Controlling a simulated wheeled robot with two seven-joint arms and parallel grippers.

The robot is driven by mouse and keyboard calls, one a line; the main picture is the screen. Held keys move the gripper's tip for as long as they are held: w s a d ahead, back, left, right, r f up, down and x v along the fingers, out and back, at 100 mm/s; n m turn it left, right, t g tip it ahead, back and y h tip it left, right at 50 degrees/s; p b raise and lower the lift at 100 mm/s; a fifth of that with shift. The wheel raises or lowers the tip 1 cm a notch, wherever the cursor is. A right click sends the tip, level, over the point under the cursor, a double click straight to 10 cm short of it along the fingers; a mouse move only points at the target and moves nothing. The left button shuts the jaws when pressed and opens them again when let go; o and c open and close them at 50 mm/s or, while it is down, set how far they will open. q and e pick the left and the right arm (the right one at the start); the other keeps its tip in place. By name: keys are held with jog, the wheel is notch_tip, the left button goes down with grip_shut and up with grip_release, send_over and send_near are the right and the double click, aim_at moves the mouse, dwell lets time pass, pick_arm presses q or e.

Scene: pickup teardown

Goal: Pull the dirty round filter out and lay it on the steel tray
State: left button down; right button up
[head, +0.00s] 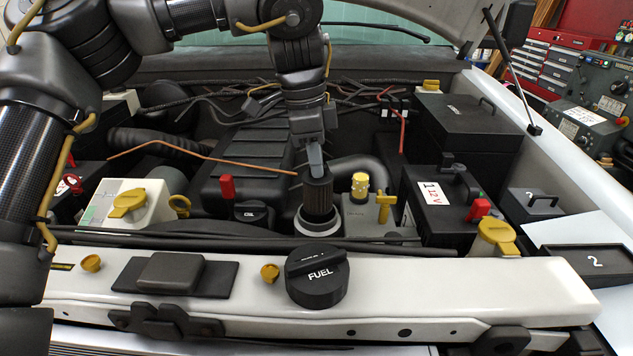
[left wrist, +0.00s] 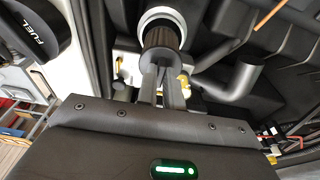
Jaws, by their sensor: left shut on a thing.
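The dirty round filter (head: 318,196) is a dark, pleated cylinder, upright in the engine bay. Its lower end is within the white-rimmed round housing (head: 318,226); how deep it sits is hidden. My left gripper (head: 316,172) reaches down from above and is shut on the filter's top. In the left wrist view, the fingers (left wrist: 161,82) pinch the top of the filter (left wrist: 160,50), with the white housing rim (left wrist: 160,14) beyond it. I cannot make out a steel tray in either view. My right gripper is not in view.
A black FUEL cap (head: 317,278) stands in front of the housing. A yellow cap (head: 360,186) and yellow handle (head: 383,206) are close on its right. A copper-coloured rod (head: 205,157) crosses on the left. A 12V battery (head: 437,200) stands farther right.

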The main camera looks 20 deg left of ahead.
pick_arm(q)
jog(key=shift+r, duration=0.35)
notch_tip(320, 180, up, 8)
jog(key=p, duration=0.8)
jog(key=shift+f, duration=0.1)
